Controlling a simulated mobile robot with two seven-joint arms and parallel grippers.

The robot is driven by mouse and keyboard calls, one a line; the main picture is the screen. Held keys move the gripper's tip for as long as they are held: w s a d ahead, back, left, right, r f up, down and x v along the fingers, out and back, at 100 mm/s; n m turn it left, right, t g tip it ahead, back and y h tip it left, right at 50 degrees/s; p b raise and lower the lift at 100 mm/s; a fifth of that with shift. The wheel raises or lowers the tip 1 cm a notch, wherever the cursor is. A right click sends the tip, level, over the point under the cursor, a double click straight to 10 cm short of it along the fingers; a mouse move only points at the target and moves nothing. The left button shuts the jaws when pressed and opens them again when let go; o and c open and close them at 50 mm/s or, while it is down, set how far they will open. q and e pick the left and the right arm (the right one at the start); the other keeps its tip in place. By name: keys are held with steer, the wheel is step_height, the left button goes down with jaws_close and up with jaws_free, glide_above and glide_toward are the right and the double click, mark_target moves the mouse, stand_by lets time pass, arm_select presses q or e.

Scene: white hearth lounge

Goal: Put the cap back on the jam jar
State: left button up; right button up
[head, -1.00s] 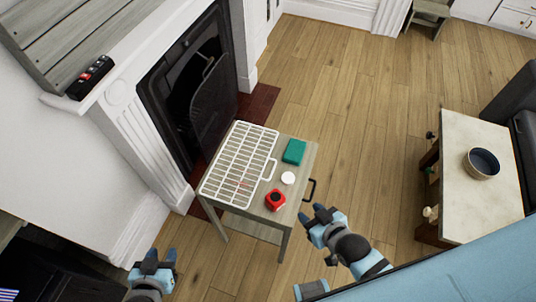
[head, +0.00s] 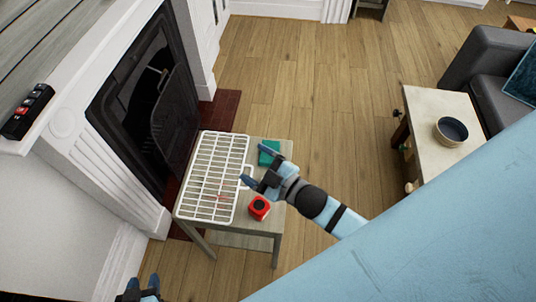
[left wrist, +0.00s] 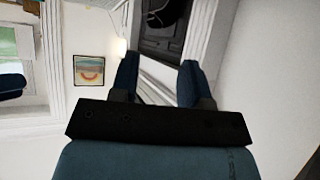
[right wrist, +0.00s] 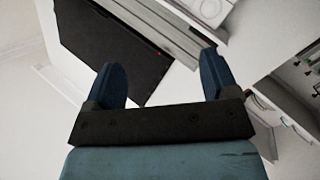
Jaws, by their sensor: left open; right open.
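The red jam jar (head: 259,208), with a dark round top, stands on the near right part of the small table (head: 254,240). The white round cap does not show now; my right arm and gripper cover that part of the table. My right gripper (head: 256,165) is open and empty above the table, just beyond the jar in the picture. Its spread fingers also show in the right wrist view (right wrist: 160,68). My left gripper (head: 140,283) is open and empty at the bottom edge, away from the table. It also shows in the left wrist view (left wrist: 159,68).
A white wire rack (head: 213,175) covers the table's left part. A teal block (head: 266,157) lies at the back, partly behind my right gripper. The fireplace (head: 150,100) stands close on the left. A side table (head: 432,105) with a bowl (head: 451,131) is at right.

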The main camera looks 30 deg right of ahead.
steer(key=w+a+r+n+g+y+b, duration=0.15)
steer(key=a+n+g+y+b, duration=0.45)
steer(key=n, duration=0.6)
steer(key=s+a+r+n+g+y+b, duration=0.1)
steer(key=a+r+n+g+y, duration=0.15)
steer(key=n+y, duration=0.75)
steer(key=d+f+n+g+h+b, duration=0.5)
steer(key=f+n+g+h+b, duration=0.55)
steer(key=n, duration=0.95)
arm_select(q)
step_height(320, 180, down, 14)
steer(key=w+d+b, duration=0.1)
steer(key=shift+w+d+f+h, duration=0.25)
steer(key=shift+w+d+h, duration=0.05)
steer(key=shift+d, duration=0.05)
arm_select(e)
steer(key=w+d+f+n+t+h, duration=0.2)
steer(key=w+d+f+h, duration=0.1)
steer(key=d+h, duration=0.7)
steer(key=shift+w+d, duration=0.6)
steer(key=shift+w, duration=0.3)
steer(key=shift+f+h, duration=0.1)
steer(key=shift+h, duration=0.15)
